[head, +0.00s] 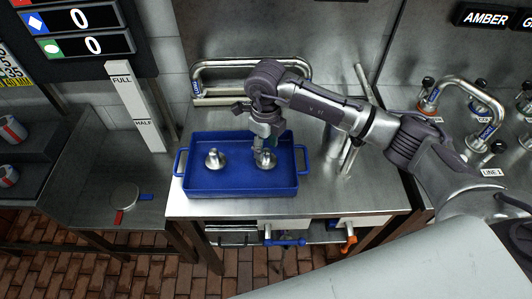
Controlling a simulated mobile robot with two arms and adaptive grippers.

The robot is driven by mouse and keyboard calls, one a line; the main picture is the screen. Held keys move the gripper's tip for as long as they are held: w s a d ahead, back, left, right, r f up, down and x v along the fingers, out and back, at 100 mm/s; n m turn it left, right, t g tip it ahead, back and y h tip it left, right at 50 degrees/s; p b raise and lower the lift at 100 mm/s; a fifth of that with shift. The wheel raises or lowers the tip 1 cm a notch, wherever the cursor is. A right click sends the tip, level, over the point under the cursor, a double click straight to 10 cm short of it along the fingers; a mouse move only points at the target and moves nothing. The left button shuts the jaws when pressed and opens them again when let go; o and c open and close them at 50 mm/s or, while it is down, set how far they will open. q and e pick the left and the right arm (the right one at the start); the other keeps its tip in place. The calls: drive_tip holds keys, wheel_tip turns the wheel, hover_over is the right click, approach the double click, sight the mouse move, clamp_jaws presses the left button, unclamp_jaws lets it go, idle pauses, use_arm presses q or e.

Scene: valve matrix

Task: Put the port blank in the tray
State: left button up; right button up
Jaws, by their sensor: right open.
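The blue tray (235,190) with two side handles stands on the steel bench. Two silver, knob-topped metal pieces stand in it: one left of centre (215,159) and one right of centre (265,160). They look like port blanks, but I cannot tell them apart by any label. My right arm reaches in from the right, and my right gripper (264,145) points down over the right-hand piece, at its top. Its jaws are open; the fingers are small and partly hidden by the wrist. My left gripper is not in view.
A bent steel pipe (205,71) lies behind the tray, and more metal tubes (353,125) stand to its right. Pipe fittings with a LINE 1 label (491,172) are at right. A white FULL/HALF gauge (135,105) stands at left. Bench surface in front right is clear.

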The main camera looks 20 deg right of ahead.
sight(266, 151)
wheel_tip(266, 151, up, 9)
drive_tip(key=b, duration=0.2)
drive_tip(key=shift+f, duration=0.1)
idle(0.4)
